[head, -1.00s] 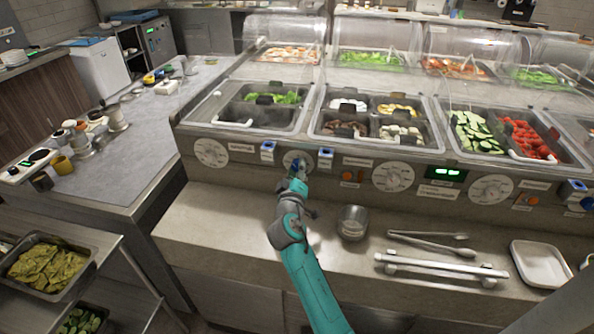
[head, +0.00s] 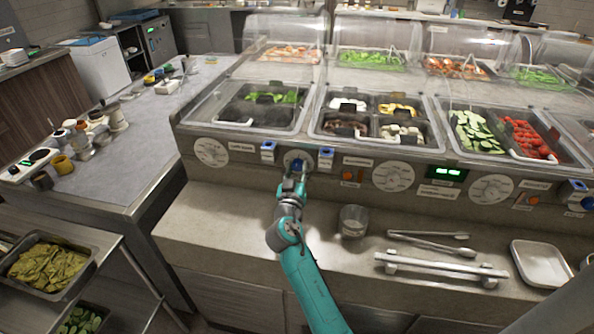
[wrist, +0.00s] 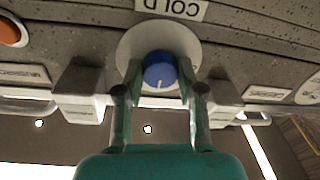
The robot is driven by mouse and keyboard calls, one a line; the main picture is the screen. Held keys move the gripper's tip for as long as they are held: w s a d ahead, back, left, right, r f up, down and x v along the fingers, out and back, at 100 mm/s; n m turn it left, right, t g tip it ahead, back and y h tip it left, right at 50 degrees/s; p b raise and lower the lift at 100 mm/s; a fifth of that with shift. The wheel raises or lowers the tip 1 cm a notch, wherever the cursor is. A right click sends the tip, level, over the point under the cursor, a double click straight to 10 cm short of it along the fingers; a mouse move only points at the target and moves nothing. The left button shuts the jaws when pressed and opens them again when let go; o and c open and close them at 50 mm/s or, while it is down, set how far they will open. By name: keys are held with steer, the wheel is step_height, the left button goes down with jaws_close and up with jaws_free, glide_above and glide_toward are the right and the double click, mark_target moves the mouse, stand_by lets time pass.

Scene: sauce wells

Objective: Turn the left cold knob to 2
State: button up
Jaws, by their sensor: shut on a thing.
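The blue cold knob (wrist: 160,70) sits on a pale round dial plate (wrist: 126,46) in the wrist view, near a "COLD" label (wrist: 172,8). A light mark shows on the low side of the knob. I cannot read the dial's numbers. My gripper (wrist: 158,84) has one finger on each side of the knob and is shut on it. In the head view, the knob (head: 297,164) is on the front panel of the food counter, and my gripper (head: 294,175) partly covers its lower side.
Other large white dials (head: 211,152) (head: 393,176) are on the same panel. Blue-topped white blocks (head: 268,151) (head: 326,157) flank the knob closely. On the ledge below are a metal cup (head: 353,221), tongs (head: 432,242) and a white tray (head: 541,264).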

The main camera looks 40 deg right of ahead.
stand_by(0.4)
steer(key=o, duration=1.1)
steer(key=shift+o, duration=0.2)
steer(key=r+v, duration=0.1)
steer(key=v, duration=1.1)
steer(key=shift+f, duration=0.45)
